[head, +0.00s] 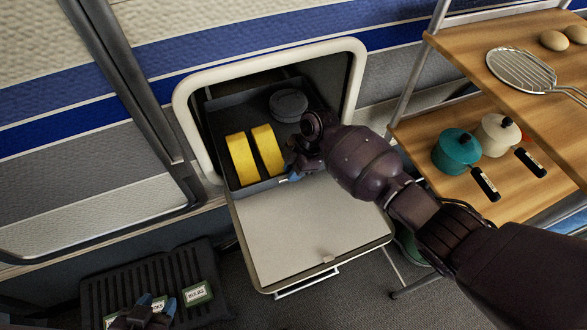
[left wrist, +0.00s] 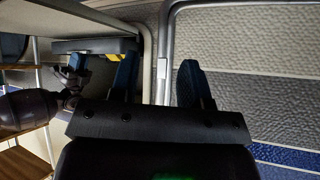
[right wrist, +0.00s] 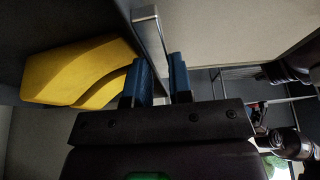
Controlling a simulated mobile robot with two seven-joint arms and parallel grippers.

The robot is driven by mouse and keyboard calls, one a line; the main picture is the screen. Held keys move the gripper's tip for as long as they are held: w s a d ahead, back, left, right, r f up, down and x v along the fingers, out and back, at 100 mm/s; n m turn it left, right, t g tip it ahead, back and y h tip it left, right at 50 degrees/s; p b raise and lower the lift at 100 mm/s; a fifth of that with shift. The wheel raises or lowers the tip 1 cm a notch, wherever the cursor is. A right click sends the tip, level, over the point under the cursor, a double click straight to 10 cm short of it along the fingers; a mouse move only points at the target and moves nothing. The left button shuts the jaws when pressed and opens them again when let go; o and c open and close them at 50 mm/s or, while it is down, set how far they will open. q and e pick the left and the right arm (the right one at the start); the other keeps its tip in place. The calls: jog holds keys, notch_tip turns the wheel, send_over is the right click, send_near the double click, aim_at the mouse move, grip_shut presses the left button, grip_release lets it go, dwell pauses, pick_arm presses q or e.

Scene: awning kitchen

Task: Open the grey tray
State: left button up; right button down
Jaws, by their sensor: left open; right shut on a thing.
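The grey tray (head: 257,187) is inside the white-framed wall compartment. Two yellow curved pieces (head: 241,158) and a dark round lidded pot (head: 288,105) sit in it. My right gripper (head: 291,172) is at the right part of the tray's front edge. In the right wrist view its blue fingers (right wrist: 160,80) are shut on a pale metal handle (right wrist: 149,38) of the tray; the forearm hides the tray's right corner in the head view. My left gripper (head: 143,308) is low at the bottom left, open and empty; its spread fingers show in the left wrist view (left wrist: 158,82).
The lowered hatch door (head: 300,230) lies flat below the opening. A black ribbed crate (head: 110,285) with labels is on the floor near my left gripper. A wooden shelf (head: 425,190) with a teal pot (head: 456,152) and a cream pot (head: 497,133) stands right.

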jog(key=shift+s+d+r+p, duration=0.15)
jog(key=shift+s+d+p, duration=0.05)
jog(key=shift+s+p, duration=0.15)
jog(key=s, duration=0.1)
jog(key=s+d+p, duration=0.1)
jog(key=s, duration=0.1)
jog(key=shift+s+d+r+p, duration=0.2)
jog(key=shift+d+p, duration=0.1)
jog(key=shift+p, duration=0.1)
jog(key=s+d+p, duration=0.1)
jog(key=s, duration=0.2)
jog(key=s+d+p, duration=0.1)
jog(key=s, duration=0.1)
jog(key=s+d+p, duration=0.1)
jog(key=s, duration=0.2)
jog(key=shift+s+d+f+p, duration=0.2)
jog(key=shift+s+d+p, duration=0.1)
jog(key=shift+p, duration=0.1)
jog(key=shift+s+f, duration=0.1)
jog(key=shift+s, duration=0.2)
pick_arm(q)
notch_tip(320, 180, up, 6)
jog(key=w+t, duration=0.1)
jog(key=shift+d, duration=0.25)
jog(key=shift+w+r, duration=0.1)
jog(key=shift+r, duration=0.05)
jog(key=shift+a, duration=0.1)
pick_arm(e)
jog(key=c, duration=1.1)
grip_release()
